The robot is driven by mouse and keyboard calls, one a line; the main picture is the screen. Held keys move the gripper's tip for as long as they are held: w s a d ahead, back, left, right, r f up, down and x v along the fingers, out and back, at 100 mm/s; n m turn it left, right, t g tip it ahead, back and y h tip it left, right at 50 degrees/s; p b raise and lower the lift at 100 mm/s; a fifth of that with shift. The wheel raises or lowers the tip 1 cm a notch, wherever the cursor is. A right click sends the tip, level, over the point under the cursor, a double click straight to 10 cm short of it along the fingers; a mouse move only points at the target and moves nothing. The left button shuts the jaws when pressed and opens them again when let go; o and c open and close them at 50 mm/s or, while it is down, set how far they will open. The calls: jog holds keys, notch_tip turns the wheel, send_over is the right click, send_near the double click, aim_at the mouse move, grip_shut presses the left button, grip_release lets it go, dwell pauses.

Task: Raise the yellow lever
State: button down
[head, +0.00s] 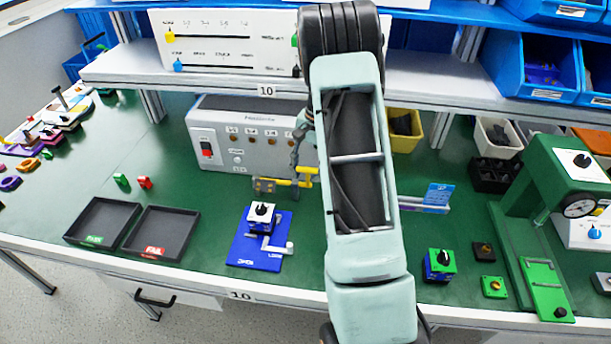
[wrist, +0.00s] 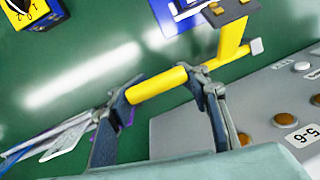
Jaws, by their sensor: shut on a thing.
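The yellow lever (wrist: 156,85) lies between the fingers of my gripper (wrist: 166,92) in the wrist view, and the gripper is shut on its thick handle. A thinner yellow bar runs from the handle to an upright yellow bracket (wrist: 233,38) with a brownish end piece. In the head view the lever (head: 303,183) sits just in front of the grey control box, left of my arm. My gripper (head: 298,165) comes down to it there, and my arm hides part of this area.
The grey control box (head: 245,155) with a red switch and several knobs stands behind the lever. A blue plate (head: 245,250) with a rotary switch lies in front. Two black trays (head: 160,233) are left. A green press (head: 565,175) stands right. A shelf (head: 200,72) overhangs the back.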

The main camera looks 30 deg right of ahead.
jog(key=shift+w+d+r, duration=0.3)
jog(key=shift+w+d, duration=0.2)
jog(key=shift+d, duration=0.05)
jog(key=shift+w+d+r, duration=0.25)
jog(key=shift+w+d, duration=0.9)
jog(key=shift+w, duration=0.25)
jog(key=shift+w+d, duration=0.1)
jog(key=shift+w, duration=0.05)
dwell(0.4)
jog(key=c, duration=1.5)
grip_release()
jog(key=o, duration=0.5)
jog(key=shift+c, duration=0.2)
jog(key=shift+a+f, duration=0.15)
jog(key=shift+a, duration=0.05)
notch_tip(320, 180, up, 12)
jog(key=d, duration=0.2)
